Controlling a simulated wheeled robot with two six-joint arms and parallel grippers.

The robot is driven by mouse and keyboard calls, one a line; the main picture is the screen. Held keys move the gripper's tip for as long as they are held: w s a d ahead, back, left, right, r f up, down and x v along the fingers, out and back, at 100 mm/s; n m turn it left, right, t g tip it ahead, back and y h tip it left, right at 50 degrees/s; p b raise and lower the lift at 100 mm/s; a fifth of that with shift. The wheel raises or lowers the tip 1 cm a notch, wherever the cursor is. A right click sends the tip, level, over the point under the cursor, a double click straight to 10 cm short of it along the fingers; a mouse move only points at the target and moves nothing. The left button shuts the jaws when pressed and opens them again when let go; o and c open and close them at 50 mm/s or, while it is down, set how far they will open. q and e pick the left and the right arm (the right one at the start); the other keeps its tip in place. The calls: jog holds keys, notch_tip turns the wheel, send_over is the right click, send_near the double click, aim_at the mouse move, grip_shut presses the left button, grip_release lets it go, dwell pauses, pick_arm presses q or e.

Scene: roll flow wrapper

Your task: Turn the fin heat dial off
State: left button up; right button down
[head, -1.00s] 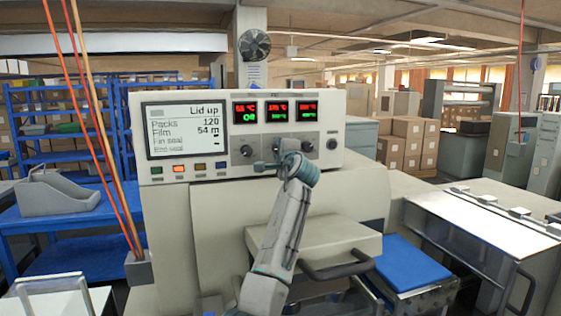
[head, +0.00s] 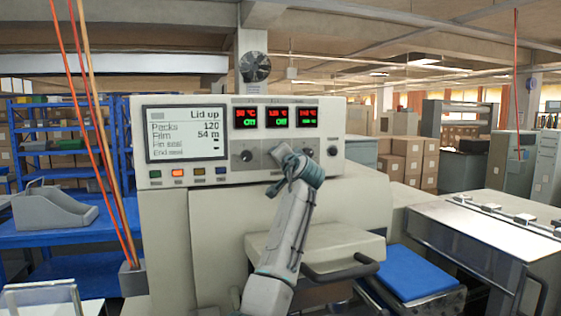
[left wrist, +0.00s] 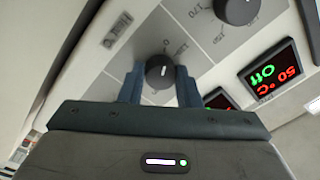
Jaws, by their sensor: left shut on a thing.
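My left gripper (head: 284,172) is at the control panel (head: 238,181) of the wrapper, in front of the middle dial, which it hides in the head view. In the left wrist view the gripper (left wrist: 160,86) has a finger on each side of a dark round dial (left wrist: 160,70) and is shut on it. The dial has a white pointer line. I cannot read which heat its label names. Above it, the middle display (head: 277,117) shows a red temperature and a green Off. My right gripper is not in view.
The left dial (head: 246,156) is free; it shows beside the held dial in the wrist view (left wrist: 237,9). A smaller knob (head: 332,151) is at the right. The large screen (head: 185,133) reads Lid up. A handle (head: 340,270) juts out below the panel.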

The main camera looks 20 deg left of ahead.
pick_arm(q)
jog(key=shift+f+n, duration=0.3)
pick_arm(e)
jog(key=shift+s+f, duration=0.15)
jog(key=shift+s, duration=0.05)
pick_arm(q)
jog(key=o, duration=1)
jog(key=shift+r, duration=0.15)
jog(key=b+v, duration=0.4)
jog(key=v, duration=0.6)
jog(key=shift+s+d, duration=0.2)
jog(key=shift+s, duration=0.1)
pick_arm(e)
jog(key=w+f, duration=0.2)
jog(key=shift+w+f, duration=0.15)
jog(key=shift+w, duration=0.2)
